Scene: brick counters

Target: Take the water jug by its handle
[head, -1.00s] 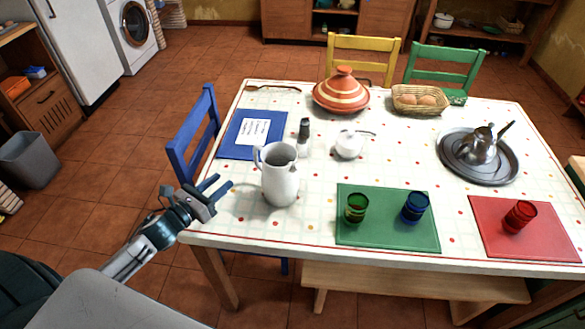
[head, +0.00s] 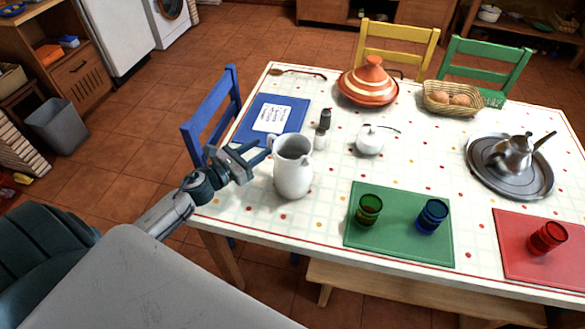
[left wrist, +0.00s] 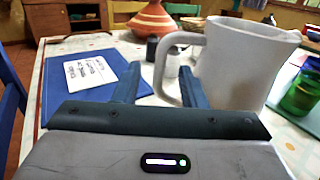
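The white water jug (head: 293,172) stands upright on the table near its front left corner, its handle on the side toward my left arm. My left gripper (head: 263,150) is open beside the jug's handle side. In the left wrist view the jug (left wrist: 245,65) fills the right, and its handle (left wrist: 160,68) appears between my two open fingers. The right finger overlaps the handle's loop in the picture; I cannot tell whether it touches. My right gripper is not in view.
The table (head: 300,222) holds a blue folder (head: 260,138) with a paper, dark and white shakers (head: 322,125), a small white pot (head: 370,139), and a green mat (head: 400,240) with green and blue glasses. A blue chair (head: 212,115) stands at the left edge.

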